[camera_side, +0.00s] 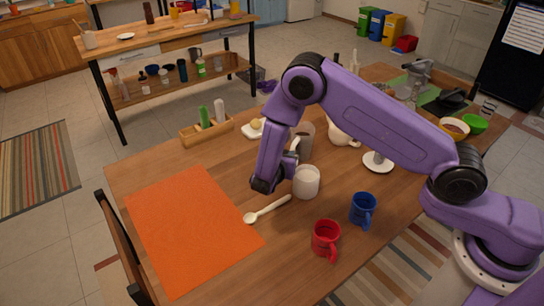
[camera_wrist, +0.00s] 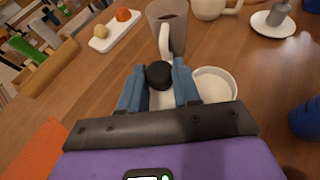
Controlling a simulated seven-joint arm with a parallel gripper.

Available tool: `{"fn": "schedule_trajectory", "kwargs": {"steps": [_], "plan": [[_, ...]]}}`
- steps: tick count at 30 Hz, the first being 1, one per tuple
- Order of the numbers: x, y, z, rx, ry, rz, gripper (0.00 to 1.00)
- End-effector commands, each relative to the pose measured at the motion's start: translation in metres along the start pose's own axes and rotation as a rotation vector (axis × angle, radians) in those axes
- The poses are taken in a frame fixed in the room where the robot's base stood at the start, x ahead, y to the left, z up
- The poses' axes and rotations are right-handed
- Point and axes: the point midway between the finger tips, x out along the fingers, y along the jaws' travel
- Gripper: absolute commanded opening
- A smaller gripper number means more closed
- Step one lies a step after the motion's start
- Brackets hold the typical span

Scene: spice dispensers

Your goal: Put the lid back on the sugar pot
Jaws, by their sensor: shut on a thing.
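The white sugar pot (camera_side: 306,184) stands upright on the wooden table. In the wrist view its round open top (camera_wrist: 216,83) shows just right of my right finger. My gripper (camera_side: 263,185) points down, left of the pot in the side view. In the wrist view my gripper's blue fingers (camera_wrist: 159,84) are closed around the black knob (camera_wrist: 159,73) of the lid. Part of the lid's white body (camera_wrist: 162,99) shows between and below the fingers. The lid is apart from the pot's opening. In the side view I cannot make out the lid.
An orange mat (camera_side: 190,230) and a white spoon (camera_side: 266,210) lie in front and left. A red mug (camera_side: 325,240) and a blue mug (camera_side: 362,210) stand to the right. A grey jug (camera_wrist: 178,34) with a white handle stands close behind the lid.

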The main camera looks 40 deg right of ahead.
Motion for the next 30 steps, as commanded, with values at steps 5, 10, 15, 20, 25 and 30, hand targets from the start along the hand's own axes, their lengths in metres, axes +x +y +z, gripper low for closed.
{"fn": "schedule_trajectory", "kwargs": {"steps": [5, 10, 15, 20, 25, 30], "plan": [[-0.015, -0.023, 0.007, -0.001, 0.0, 0.001, 0.02], [-0.025, -0.038, 0.01, -0.001, 0.0, 0.001, 0.02], [-0.026, -0.049, 0.013, 0.013, 0.0, -0.029, 0.02], [-0.013, -0.071, 0.02, 0.076, 0.0, -0.176, 0.02], [0.004, -0.112, 0.026, 0.191, 0.0, -0.454, 0.02], [0.01, -0.152, 0.026, 0.316, 0.0, -0.76, 0.02]]}}
